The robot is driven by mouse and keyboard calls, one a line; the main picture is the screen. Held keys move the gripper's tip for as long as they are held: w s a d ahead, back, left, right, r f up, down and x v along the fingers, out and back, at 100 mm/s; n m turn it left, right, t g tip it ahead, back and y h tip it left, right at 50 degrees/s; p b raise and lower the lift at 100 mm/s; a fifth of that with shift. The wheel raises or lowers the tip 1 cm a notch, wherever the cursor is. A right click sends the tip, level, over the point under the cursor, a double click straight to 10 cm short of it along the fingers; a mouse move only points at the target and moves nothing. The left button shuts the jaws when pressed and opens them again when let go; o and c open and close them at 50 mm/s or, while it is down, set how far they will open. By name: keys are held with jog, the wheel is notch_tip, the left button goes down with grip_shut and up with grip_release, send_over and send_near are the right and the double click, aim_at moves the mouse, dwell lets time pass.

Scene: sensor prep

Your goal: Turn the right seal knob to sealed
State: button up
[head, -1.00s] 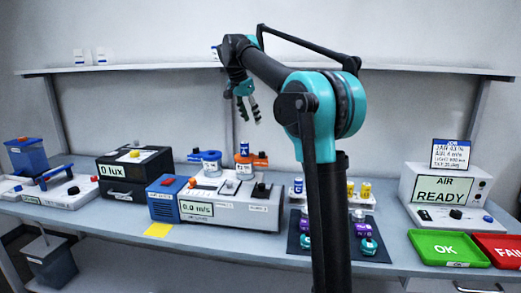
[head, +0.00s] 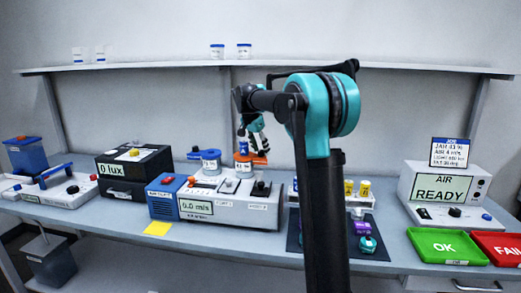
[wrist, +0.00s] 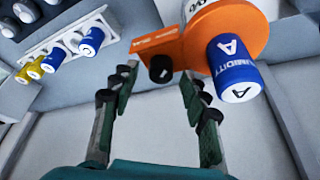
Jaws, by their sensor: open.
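The right seal unit is an orange housing (head: 243,167), with a blue-capped cylinder marked A (head: 243,148) on it. In the wrist view the orange housing (wrist: 190,45) carries a small black knob (wrist: 161,69) on its arm, and the blue cylinder marked HUMIDITY A (wrist: 230,68) stands to the right. My gripper (wrist: 160,85) is open and empty. The knob appears between the two fingertips, and I cannot tell how far beyond them it lies. In the head view my gripper (head: 257,148) is over the orange unit, and the knob cannot be made out.
A blue seal unit (head: 210,156) stands left of the orange one, behind the grey meter box (head: 230,205). A rack (wrist: 65,45) with blue and yellow cylinders is at the wrist view's upper left.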

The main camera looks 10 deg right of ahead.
jog(key=shift+f, duration=0.2)
jog(key=shift+c, duration=0.2)
grip_shut()
